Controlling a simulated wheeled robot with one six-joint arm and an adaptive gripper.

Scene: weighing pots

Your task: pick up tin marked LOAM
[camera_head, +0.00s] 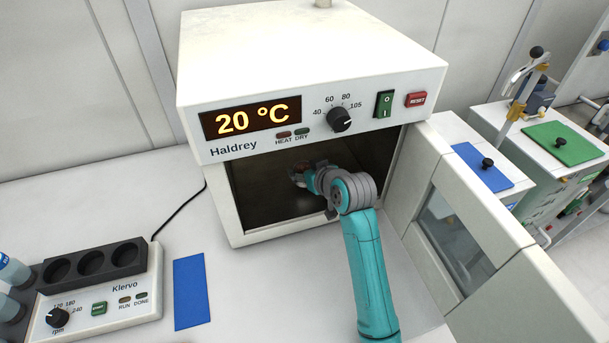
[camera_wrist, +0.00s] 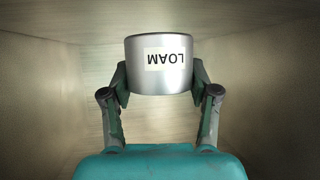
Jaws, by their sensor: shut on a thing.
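The tin marked LOAM (camera_wrist: 159,82) is a silver cylinder with a white label that reads upside down in the wrist view. My gripper (camera_wrist: 159,84) is shut on it, with one finger on each side. In the head view my gripper (camera_head: 298,172) reaches inside the open oven (camera_head: 222,192), and only a small part of the tin can be made out there. I cannot tell whether the tin touches the oven floor.
The oven door (camera_head: 495,235) stands open to the right of my arm. The oven walls are close around the gripper. A Klervo shaker (camera_head: 95,318) and a blue mat (camera_head: 191,291) lie to the left on the white bench. The oven display reads 20 °C.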

